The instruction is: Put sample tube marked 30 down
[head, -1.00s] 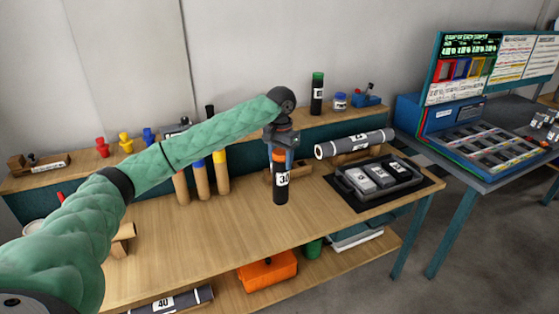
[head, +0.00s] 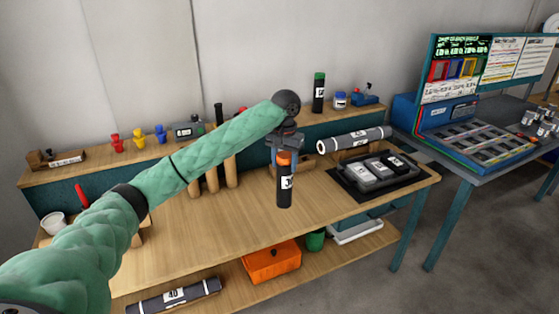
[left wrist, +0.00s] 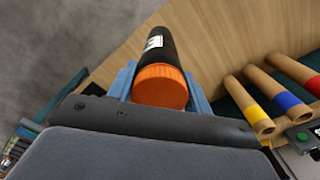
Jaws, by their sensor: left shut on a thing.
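The sample tube marked 30 (head: 284,188) is black with an orange cap and a white label, and it hangs upright over the wooden bench (head: 230,235). My left gripper (head: 286,158) is shut on it near the orange cap, from above. In the left wrist view the orange cap (left wrist: 160,86) sits between the blue fingers of my left gripper (left wrist: 160,80), with the black body reaching away beyond it. I cannot tell whether the tube's bottom touches the bench top. My right gripper is not in view.
A grey roll (head: 355,139) and a black tray (head: 350,184) with small grey boxes lie to the right. A green-capped tube (head: 319,93) stands on the back shelf. Cardboard tubes (head: 230,172) stand behind my left arm. The bench front is clear. A roll marked 40 (head: 172,295) lies below.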

